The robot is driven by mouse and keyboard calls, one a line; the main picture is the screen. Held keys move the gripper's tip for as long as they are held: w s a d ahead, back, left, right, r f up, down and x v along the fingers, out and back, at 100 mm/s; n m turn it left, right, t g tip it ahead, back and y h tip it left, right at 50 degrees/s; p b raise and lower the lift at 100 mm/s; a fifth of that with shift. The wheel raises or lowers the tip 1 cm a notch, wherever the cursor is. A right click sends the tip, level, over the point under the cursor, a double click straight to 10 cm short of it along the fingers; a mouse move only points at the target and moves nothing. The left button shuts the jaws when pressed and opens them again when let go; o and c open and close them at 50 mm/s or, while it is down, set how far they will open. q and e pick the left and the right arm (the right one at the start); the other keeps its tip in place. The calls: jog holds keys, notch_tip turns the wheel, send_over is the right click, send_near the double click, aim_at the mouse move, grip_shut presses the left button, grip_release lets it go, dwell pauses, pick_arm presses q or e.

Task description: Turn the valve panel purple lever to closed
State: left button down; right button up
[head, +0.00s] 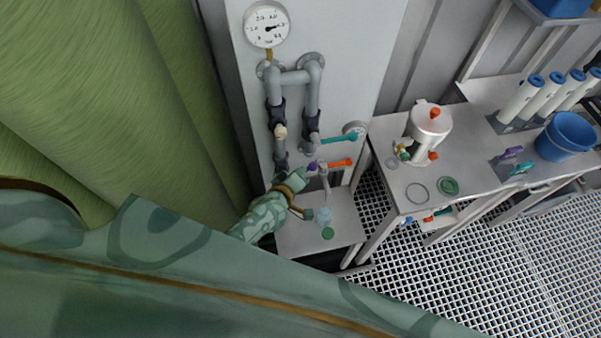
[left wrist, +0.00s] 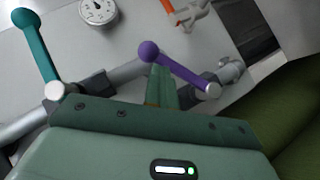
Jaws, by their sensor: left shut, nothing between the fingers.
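The purple lever (left wrist: 180,69) is on the grey pipework of the valve panel (head: 345,75). In the left wrist view it slants from a purple ball at upper left down to a white pivot at lower right. In the head view only a small purple part (head: 312,166) shows, just beyond my left gripper (head: 301,174). The left gripper is shut and empty. Its fingers (left wrist: 160,85) show right beside the lever, below its ball end; I cannot tell whether they touch. My right gripper is not in view.
A teal lever (head: 338,139) and an orange lever (head: 340,163) stick out close by. A gauge (head: 267,25) sits above the pipes. A small shelf (head: 345,217) with vessels lies below. A bench (head: 398,186) with a metal vessel (head: 430,120) stands at right.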

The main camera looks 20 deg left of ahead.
pick_arm(q)
jog(key=shift+w+d+f+b, duration=0.4)
jog(key=shift+d+f+b, duration=0.1)
jog(key=shift+f+b, duration=0.15)
jog(key=shift+w+d+f+b, duration=0.4)
jog(key=shift+d+f+b, duration=0.1)
jog(key=shift+f, duration=0.2)
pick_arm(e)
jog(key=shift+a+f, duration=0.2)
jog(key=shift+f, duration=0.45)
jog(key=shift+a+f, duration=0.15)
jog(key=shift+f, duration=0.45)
pick_arm(q)
jog(key=shift+f, duration=0.15)
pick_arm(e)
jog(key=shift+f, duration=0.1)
